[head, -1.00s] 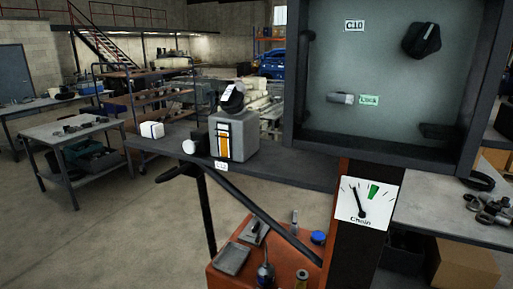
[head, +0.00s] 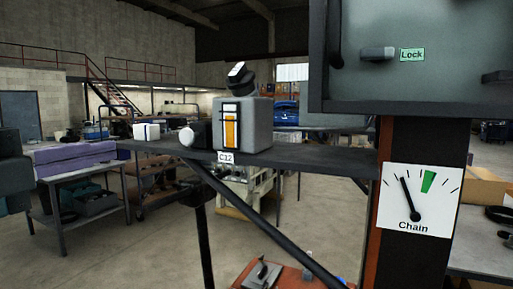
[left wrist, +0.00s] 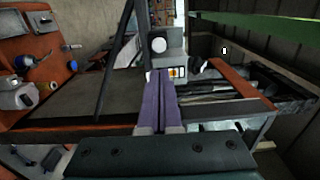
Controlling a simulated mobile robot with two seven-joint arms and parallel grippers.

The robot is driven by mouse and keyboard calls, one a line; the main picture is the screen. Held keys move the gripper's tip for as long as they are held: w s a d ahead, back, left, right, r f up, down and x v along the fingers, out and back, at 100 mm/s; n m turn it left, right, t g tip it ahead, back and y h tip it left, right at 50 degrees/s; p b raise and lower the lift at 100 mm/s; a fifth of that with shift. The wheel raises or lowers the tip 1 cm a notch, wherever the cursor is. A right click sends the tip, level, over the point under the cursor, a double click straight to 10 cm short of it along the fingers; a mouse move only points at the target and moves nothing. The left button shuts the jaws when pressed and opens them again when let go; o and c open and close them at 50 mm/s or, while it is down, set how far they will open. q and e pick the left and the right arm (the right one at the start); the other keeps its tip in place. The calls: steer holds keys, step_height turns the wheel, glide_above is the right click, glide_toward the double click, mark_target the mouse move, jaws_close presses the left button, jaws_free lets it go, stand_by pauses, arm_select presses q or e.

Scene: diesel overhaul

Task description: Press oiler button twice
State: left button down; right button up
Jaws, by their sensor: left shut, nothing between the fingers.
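The oiler (head: 243,126) is a grey box with an orange level strip and a black cap on top, standing on a dark shelf in the head view. Its round pale button (head: 187,136) sticks out on a black stem from its left side. My left gripper (head: 114,150) has purple fingers, shut and empty, left of the button and apart from it. In the left wrist view the shut fingers (left wrist: 160,76) point toward the oiler (left wrist: 173,68), and a pale round end like the button (left wrist: 158,45) shows above the fingertips. My right gripper is not in view.
A small white box (head: 147,131) stands on the shelf (head: 310,154) left of the button. A Chain dial (head: 419,201) hangs on the post at right, under a grey cabinet (head: 440,90). A dark diagonal brace (head: 262,222) runs below the shelf.

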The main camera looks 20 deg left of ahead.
arm_select(q)
steer(key=p, duration=0.6)
glide_toward(185, 137)
steer(key=w, duration=0.6)
steer(key=shift+w+d+r, duration=0.2)
steer(key=shift+d, duration=0.1)
steer(key=shift+w+f, duration=0.1)
steer(key=shift+w, duration=0.15)
